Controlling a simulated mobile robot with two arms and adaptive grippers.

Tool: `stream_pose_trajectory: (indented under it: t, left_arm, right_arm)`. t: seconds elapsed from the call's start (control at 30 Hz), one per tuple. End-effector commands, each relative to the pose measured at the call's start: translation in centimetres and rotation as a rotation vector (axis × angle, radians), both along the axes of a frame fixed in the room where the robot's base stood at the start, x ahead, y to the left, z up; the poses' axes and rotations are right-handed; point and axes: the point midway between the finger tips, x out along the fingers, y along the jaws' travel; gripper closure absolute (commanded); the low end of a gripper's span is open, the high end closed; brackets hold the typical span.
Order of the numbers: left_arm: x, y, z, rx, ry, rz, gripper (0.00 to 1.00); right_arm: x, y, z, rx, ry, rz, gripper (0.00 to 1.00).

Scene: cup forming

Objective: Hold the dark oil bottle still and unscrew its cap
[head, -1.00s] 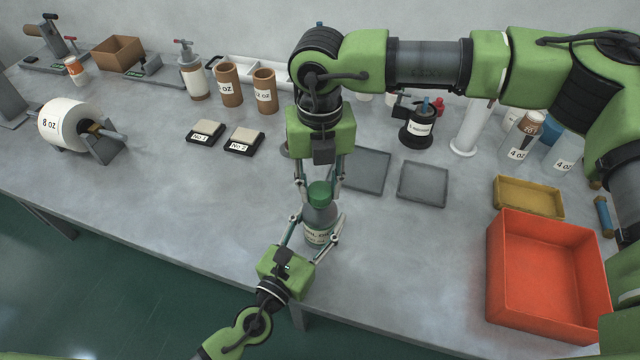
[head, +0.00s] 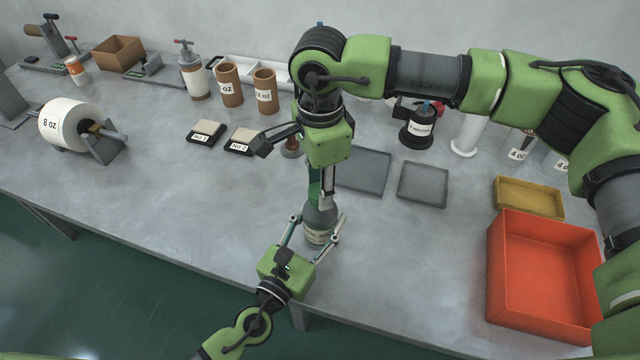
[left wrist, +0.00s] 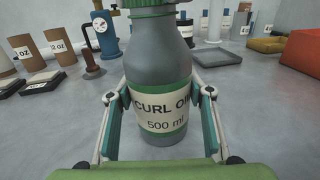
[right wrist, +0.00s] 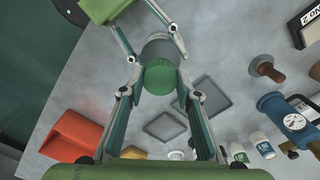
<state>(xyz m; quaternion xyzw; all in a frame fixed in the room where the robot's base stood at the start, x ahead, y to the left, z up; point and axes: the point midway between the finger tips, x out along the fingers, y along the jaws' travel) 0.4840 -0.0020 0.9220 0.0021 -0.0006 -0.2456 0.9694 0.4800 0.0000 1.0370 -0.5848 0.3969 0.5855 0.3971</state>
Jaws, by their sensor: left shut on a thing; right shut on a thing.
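The dark grey oil bottle (head: 320,222) stands upright near the table's front edge. Its cream label shows in the left wrist view (left wrist: 160,118). My left gripper (head: 317,225) is shut on the bottle's body from the front, a finger on each side. My right gripper (head: 321,193) points down from above and is shut on the green cap (head: 314,188). The cap also shows between its fingers in the right wrist view (right wrist: 160,77). In the left wrist view the cap is cut off by the top edge at the neck. I cannot tell how loose it is.
Two grey trays (head: 422,184) lie right of the bottle. An orange bin (head: 545,280) and a yellow tray (head: 530,198) stand further right. Two small black-based pads (head: 205,133) and brown cups (head: 229,85) are behind left. The table left of the bottle is clear.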

Motion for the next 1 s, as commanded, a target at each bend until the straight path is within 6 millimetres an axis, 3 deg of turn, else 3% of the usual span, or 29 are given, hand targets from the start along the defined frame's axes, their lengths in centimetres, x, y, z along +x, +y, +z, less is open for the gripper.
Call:
stream_pose_trajectory:
  t: [0.7,1.0]
  left_arm:
    - [-0.05,0.01,-0.16,0.002,0.002,-0.001,1.0]
    - [-0.06,0.01,-0.17,0.002,0.002,-0.001,1.0]
  right_arm:
    - [0.01,-0.07,0.09,0.0,-0.001,1.295,0.95]
    - [0.05,-0.12,0.12,-0.002,-0.001,1.669,0.95]
